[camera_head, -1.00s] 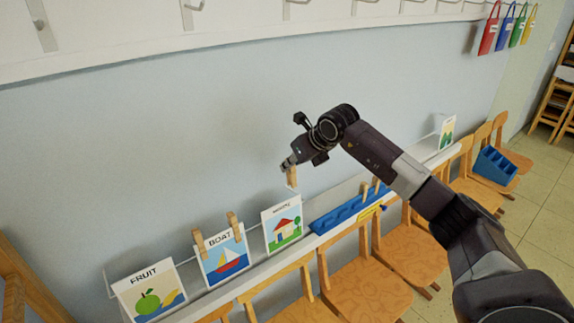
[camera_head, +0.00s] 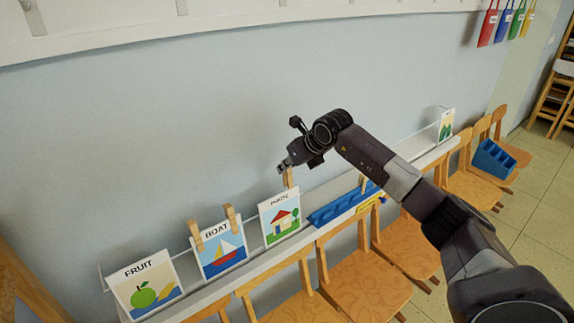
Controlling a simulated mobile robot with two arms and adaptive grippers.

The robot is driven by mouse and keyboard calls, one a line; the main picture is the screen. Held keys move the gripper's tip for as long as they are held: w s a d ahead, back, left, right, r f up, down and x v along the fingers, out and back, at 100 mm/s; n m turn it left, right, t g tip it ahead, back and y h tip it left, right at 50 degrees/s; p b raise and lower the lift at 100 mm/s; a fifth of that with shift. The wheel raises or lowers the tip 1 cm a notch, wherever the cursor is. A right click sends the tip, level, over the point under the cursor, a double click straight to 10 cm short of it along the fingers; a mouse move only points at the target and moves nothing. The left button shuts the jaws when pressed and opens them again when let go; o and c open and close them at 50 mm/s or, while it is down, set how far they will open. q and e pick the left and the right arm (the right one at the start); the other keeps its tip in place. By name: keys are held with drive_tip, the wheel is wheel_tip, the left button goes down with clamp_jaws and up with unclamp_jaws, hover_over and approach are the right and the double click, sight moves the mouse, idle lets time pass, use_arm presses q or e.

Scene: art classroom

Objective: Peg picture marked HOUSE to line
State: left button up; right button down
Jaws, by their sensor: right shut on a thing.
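The HOUSE picture (camera_head: 281,219), a white card with a red-roofed house and a tree, stands on the shelf right of the BOAT picture (camera_head: 220,253). My right gripper (camera_head: 285,168) is shut on a wooden peg (camera_head: 289,178) above the card's top edge. The peg's lower end is at or just behind that edge; I cannot tell if it grips the card. The line (camera_head: 178,247) runs along the shelf near the card tops. Two pegs (camera_head: 230,218) sit on the BOAT picture's top edge. My left gripper is out of view.
The FRUIT picture (camera_head: 147,284) stands at the far left. A blue tray (camera_head: 340,207) with a peg in it lies on the shelf right of the HOUSE picture. Wooden chairs (camera_head: 365,285) stand in front. Another picture (camera_head: 446,125) stands at the far end.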

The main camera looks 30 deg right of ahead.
sight(291, 179)
drive_tip(key=shift+s+f+b, duration=0.15)
drive_tip(key=shift+f+b, duration=0.3)
drive_tip(key=shift+f, duration=0.5)
drive_tip(key=shift+s+f+b, duration=0.15)
drive_tip(key=shift+f+b, duration=0.6)
drive_tip(key=shift+f, duration=0.1)
drive_tip(key=shift+s+f+b, duration=0.1)
drive_tip(key=shift+f+b, duration=0.65)
drive_tip(key=shift+f, duration=0.05)
drive_tip(key=c, duration=1.8)
unclamp_jaws()
drive_tip(key=shift+c, duration=0.2)
drive_tip(key=shift+o, duration=1.2)
